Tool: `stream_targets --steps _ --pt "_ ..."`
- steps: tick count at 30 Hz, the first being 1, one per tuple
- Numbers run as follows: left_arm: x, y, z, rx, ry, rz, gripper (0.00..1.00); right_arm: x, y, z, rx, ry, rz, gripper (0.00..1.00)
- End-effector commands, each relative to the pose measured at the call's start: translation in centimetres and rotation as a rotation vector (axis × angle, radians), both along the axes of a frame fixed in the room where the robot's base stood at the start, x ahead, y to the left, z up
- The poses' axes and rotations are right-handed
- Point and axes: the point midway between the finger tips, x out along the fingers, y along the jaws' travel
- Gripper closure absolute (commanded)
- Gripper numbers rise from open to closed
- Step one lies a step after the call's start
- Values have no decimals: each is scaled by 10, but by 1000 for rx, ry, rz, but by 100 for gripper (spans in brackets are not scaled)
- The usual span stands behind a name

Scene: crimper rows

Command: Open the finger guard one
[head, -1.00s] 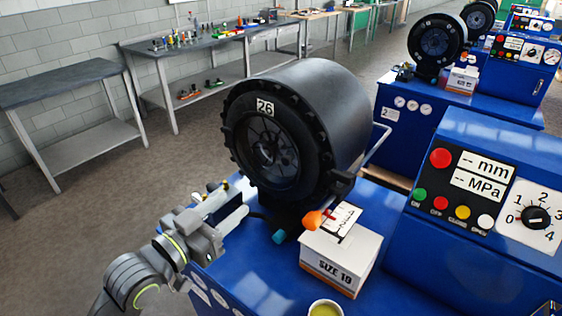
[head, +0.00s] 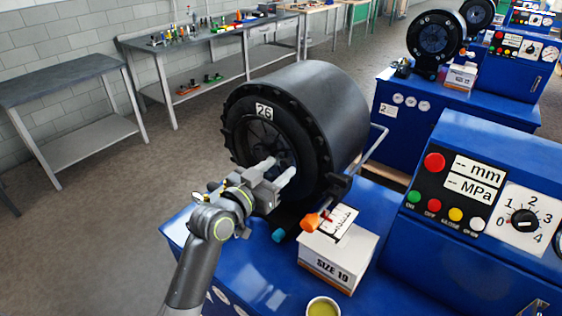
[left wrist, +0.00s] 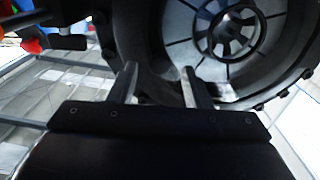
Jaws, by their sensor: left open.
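The crimper one head (head: 335,105) is a big black drum with a toothed rim and a "26" plate. Its round front opening holds a dark spoked face (head: 262,137); this face also shows in the left wrist view (left wrist: 232,35). A bent grey rod (head: 375,147) sticks out at the drum's right side. I cannot tell for certain which part is the finger guard. My left gripper (head: 281,170) is open and empty in front of the lower part of the opening, hiding some of it. In the left wrist view its fingers (left wrist: 158,70) point at the lower rim. My right gripper is out of view.
An orange-knobbed part (head: 311,221) and a "SIZE 19" box (head: 338,265) stand on the blue machine top (head: 390,207). A cup (head: 323,308) is at the front. The control panel (head: 480,195) is at right. The floor at left is clear.

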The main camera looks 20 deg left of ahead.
Motion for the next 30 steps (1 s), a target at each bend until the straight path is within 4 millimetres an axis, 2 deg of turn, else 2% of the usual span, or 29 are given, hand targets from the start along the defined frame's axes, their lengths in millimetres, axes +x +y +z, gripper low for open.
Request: stream_targets --steps 6,16,26,30 --pt "16 -6 0 -1 1 0 56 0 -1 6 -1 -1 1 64" --pt "19 -7 0 1 0 0 56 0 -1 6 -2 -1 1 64" --pt "19 -7 0 1 0 0 98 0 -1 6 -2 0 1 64" --pt "18 -7 0 1 0 1 100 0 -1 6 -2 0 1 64"
